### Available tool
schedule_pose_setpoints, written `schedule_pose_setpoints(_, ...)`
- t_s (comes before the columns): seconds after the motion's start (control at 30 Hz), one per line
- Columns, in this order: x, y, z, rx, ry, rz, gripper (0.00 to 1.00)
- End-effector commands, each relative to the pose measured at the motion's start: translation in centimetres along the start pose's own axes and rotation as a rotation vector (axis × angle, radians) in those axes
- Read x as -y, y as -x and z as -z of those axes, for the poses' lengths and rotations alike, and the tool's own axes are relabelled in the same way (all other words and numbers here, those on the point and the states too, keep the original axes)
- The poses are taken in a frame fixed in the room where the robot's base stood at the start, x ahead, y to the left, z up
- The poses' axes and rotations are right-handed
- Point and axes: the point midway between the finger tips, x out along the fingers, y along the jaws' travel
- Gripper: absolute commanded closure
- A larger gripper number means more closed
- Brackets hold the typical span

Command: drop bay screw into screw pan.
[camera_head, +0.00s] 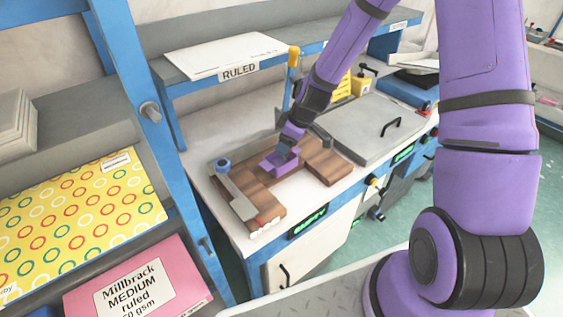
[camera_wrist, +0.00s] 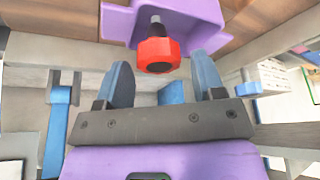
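The bay screw (camera_wrist: 157,56) shows in the wrist view with a red head, a dark face and a short metal shaft. Its shaft points toward the purple screw pan (camera_wrist: 118,24), and the head overlaps the pan's near rim in the picture. I cannot tell whether it rests in the pan or is above it. My gripper (camera_wrist: 160,68) has its two blue fingers spread, with visible gaps on both sides of the red head. In the head view my gripper (camera_head: 290,138) is just above the pan (camera_head: 279,163). The screw is not discernible there.
The pan is on a brown wooden frame (camera_head: 327,163) on the white bench. A grey strip with a blue knob (camera_head: 223,165) lies at its left. A grey lidded box (camera_head: 375,130) stands to the right, and a raised shelf with a RULED board (camera_head: 225,55) stands behind.

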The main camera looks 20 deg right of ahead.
Motion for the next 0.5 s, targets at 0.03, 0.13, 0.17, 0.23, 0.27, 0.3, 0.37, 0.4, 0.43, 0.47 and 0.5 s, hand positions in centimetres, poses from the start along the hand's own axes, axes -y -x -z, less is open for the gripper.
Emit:
schedule_pose_setpoints(0.03, 0.0, 0.0, 0.0, 0.000, 0.000, 0.000, 0.26)
schedule_pose_setpoints(0.13, 0.0, 0.0, 0.0, 0.000, 0.000, 0.000, 0.26)
schedule_pose_setpoints(0.17, 0.0, 0.0, 0.0, 0.000, 0.000, 0.000, 0.26)
schedule_pose_setpoints(0.23, 0.0, 0.0, 0.0, 0.000, 0.000, 0.000, 0.26)
schedule_pose_setpoints(0.27, 0.0, 0.0, 0.0, 0.000, 0.000, 0.000, 0.26)
schedule_pose_setpoints(0.3, 0.0, 0.1, 0.0, 0.000, 0.000, 0.000, 0.26)
schedule_pose_setpoints(0.37, 0.0, 0.2, 0.0, 0.000, 0.000, -0.001, 0.26)
schedule_pose_setpoints(0.4, -0.1, 0.4, 0.0, -0.001, 0.000, -0.002, 0.26)
schedule_pose_setpoints(0.43, -0.1, 0.7, 0.0, -0.001, 0.000, -0.002, 0.26)
schedule_pose_setpoints(0.47, -0.1, 0.9, 0.0, -0.001, 0.000, -0.002, 0.26)
schedule_pose_setpoints(0.5, -0.1, 1.4, 0.0, -0.001, 0.000, -0.002, 0.26)
